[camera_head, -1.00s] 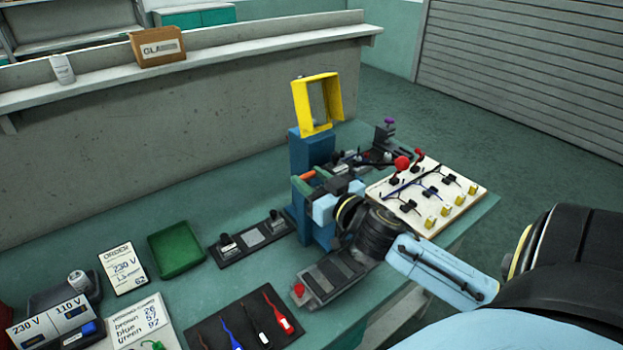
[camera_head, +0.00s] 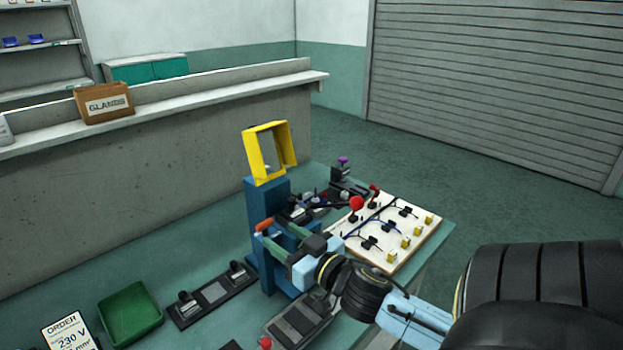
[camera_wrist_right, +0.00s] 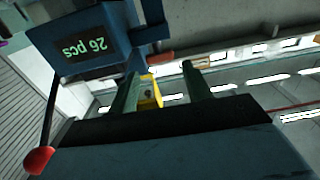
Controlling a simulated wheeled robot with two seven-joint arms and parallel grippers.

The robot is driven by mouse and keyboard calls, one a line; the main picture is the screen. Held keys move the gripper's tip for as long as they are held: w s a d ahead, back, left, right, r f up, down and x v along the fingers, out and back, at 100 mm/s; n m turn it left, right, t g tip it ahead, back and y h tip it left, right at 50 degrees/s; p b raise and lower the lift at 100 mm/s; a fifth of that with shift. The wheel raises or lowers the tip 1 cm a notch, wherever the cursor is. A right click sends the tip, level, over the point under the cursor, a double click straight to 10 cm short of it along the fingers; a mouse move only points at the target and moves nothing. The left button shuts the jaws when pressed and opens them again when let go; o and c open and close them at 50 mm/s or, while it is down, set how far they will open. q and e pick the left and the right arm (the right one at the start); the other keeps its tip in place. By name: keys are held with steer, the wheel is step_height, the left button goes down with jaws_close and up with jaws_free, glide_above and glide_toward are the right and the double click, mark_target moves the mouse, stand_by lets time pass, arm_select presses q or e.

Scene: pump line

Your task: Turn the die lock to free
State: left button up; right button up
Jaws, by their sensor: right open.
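The blue press (camera_head: 262,205) stands upright on the bench with a yellow guard frame (camera_head: 266,152) on top. A short orange-red handle (camera_head: 264,224) sticks out from its near side; I take it for the die lock, but its marking cannot be read. In the right wrist view the handle (camera_wrist_right: 160,57) shows beyond my fingertips. My right gripper (camera_head: 270,236) is open, its two green fingers pointing at the press close to the handle. In the wrist view the gripper (camera_wrist_right: 161,70) has a gap between the fingers; contact cannot be told. My left gripper is out of view.
A lever with a red ball (camera_head: 356,203) stands right of the press, before a pale board (camera_head: 415,243) with wired parts. A green tray (camera_head: 130,313) and dark fixture (camera_head: 212,296) lie left.

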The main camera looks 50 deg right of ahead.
steer(key=s, duration=0.8)
steer(key=shift+a, duration=0.4)
